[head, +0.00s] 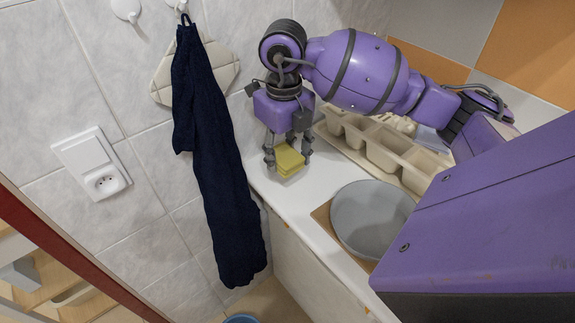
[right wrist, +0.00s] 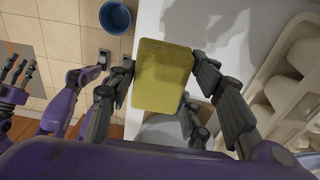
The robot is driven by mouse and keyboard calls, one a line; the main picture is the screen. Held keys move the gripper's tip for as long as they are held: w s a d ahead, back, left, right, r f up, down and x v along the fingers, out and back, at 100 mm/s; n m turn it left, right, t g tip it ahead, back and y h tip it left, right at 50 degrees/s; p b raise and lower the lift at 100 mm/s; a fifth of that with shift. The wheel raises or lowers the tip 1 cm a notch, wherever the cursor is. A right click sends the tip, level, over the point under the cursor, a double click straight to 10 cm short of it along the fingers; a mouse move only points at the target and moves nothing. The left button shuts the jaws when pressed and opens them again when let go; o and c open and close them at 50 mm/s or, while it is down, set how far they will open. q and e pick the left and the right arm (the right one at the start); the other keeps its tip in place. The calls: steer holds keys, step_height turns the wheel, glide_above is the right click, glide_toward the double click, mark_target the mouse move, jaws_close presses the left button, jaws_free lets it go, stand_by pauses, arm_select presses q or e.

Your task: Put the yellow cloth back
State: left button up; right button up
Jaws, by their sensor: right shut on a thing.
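The yellow cloth (head: 289,160) is a small folded block near the wall end of the white counter. My right gripper (head: 288,153) is shut on it from two sides, pointing down. In the right wrist view, the cloth (right wrist: 162,78) sits between the dark fingers, over the counter's edge region. Whether its underside touches the counter cannot be told. My left gripper (right wrist: 17,70) shows only at the left border of the right wrist view, low beside the counter, with its fingers spread and nothing seen between them.
A cream divided tray (head: 383,153) lies behind my right gripper. A grey round bowl (head: 371,217) stands on the counter nearer to me. A dark blue towel (head: 216,165) hangs on the tiled wall, left of the gripper. A blue bucket (right wrist: 115,17) is on the floor.

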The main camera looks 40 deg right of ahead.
steer(key=w+d+f, duration=0.1)
steer(key=f, duration=0.1)
steer(key=w+d+f, duration=0.2)
steer(key=f, duration=0.1)
steer(key=shift+w+f, duration=0.3)
steer(key=shift+f, duration=0.05)
steer(key=shift+w+d+f, duration=0.15)
steer(key=shift+f, duration=1.45)
steer(key=shift+f, duration=0.15)
steer(key=o, duration=1)
step_height(320, 180, up, 12)
steer(key=shift+r, duration=0.15)
